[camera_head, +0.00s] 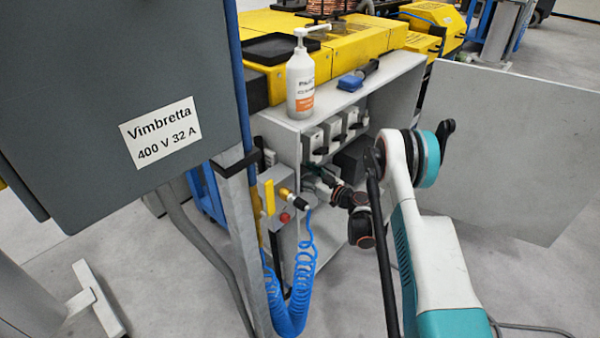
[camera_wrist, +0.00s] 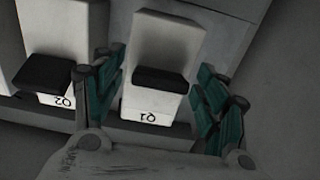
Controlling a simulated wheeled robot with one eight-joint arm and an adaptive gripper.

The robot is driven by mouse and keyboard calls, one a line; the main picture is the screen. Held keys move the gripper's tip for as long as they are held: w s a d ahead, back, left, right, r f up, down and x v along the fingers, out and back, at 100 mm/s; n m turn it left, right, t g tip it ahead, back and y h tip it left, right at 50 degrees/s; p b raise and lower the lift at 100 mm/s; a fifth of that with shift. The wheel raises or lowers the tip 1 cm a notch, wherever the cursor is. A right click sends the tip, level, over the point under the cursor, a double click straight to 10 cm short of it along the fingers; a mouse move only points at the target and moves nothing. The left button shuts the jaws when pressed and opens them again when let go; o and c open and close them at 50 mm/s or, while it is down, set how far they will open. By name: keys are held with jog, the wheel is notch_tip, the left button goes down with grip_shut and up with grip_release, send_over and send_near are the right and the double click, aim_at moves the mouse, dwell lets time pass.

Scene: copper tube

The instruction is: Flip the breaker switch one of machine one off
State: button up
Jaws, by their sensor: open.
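In the wrist view, a white breaker labelled Q1 (camera_wrist: 165,40) stands between the two teal-padded fingers of my gripper (camera_wrist: 161,65). Its label reads upside down, and its black switch lever (camera_wrist: 160,80) lies between the fingers, with visible gaps on both sides. A second breaker labelled Q2 (camera_wrist: 62,30) with a black lever (camera_wrist: 45,73) is beyond the left finger. In the head view, a row of grey-white breakers (camera_head: 333,130) hangs inside the open cabinet. My gripper (camera_head: 312,176) is low inside it, partly hidden; I cannot tell which breaker it faces.
The grey cabinet (camera_head: 400,68) has its door (camera_head: 510,140) open to the right. A white pump bottle (camera_head: 300,85) and a blue brush (camera_head: 350,82) stand on top. A blue coiled hose (camera_head: 290,310) and a grey Vimbretta box (camera_head: 80,80) are at the left.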

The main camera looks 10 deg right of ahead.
aim_at(303, 172)
jog(key=c, duration=1)
jog(key=shift+w+a+f+t+y, duration=0.1)
jog(key=shift+f+t+y, duration=0.45)
jog(key=shift+t, duration=0.25)
jog(key=shift+c, duration=0.4)
jog(key=shift+r, duration=0.1)
jog(key=o, duration=1.1)
jog(key=shift+r, duration=0.15)
notch_tip(303, 172, up, 10)
jog(key=shift+f, duration=0.15)
